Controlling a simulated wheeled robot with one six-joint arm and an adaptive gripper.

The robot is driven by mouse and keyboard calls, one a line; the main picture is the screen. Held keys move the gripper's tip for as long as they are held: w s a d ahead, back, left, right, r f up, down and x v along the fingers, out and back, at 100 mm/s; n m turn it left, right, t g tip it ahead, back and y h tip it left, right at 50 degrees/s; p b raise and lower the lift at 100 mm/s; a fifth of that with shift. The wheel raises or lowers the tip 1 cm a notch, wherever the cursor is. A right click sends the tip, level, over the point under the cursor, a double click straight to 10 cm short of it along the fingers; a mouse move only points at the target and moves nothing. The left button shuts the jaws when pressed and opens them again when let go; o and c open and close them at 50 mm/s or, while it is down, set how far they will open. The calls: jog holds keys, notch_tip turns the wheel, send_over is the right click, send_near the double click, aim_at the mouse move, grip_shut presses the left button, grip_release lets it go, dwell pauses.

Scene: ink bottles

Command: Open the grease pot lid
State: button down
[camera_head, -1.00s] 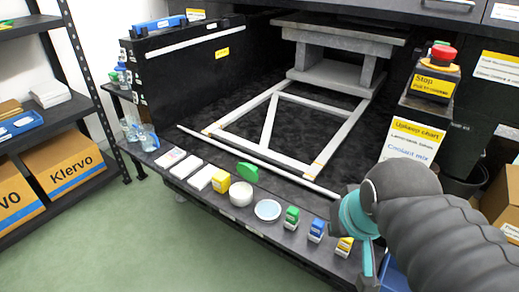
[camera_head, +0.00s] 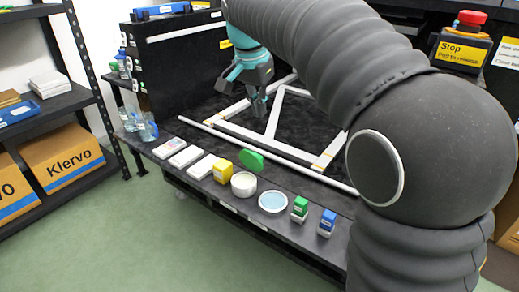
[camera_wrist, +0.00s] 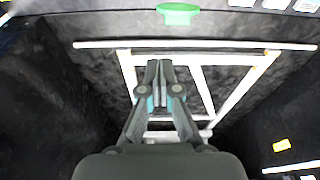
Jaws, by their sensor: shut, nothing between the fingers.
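A round white pot (camera_head: 244,184) stands on the front ledge of the bench in the head view. A green disc (camera_head: 252,160) stands upright just behind it. I cannot tell whether they are joined, or whether the pot's top is covered. The green disc also shows at the top of the wrist view (camera_wrist: 180,12). My gripper (camera_head: 258,108) is above the dark bench bed, behind and apart from the pot and disc. In the wrist view my gripper's fingers (camera_wrist: 153,64) are together, with nothing between them.
A blue-topped round dish (camera_head: 272,201), a yellow block (camera_head: 222,172), green (camera_head: 299,209) and blue (camera_head: 326,222) ink bottles, and several white pads (camera_head: 186,157) line the ledge. A white frame (camera_head: 273,128) lies on the bed. A red stop button (camera_head: 471,17) stands right.

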jog(key=w+a, duration=0.1)
jog(key=b, duration=0.4)
send_near(260, 156)
jog(key=shift+m, duration=0.3)
jog(key=x, duration=0.7)
jog(key=shift+w+d, duration=0.2)
jog(key=shift+w, duration=0.15)
jog(key=shift+a+p, duration=0.1)
jog(key=shift+p, duration=0.35)
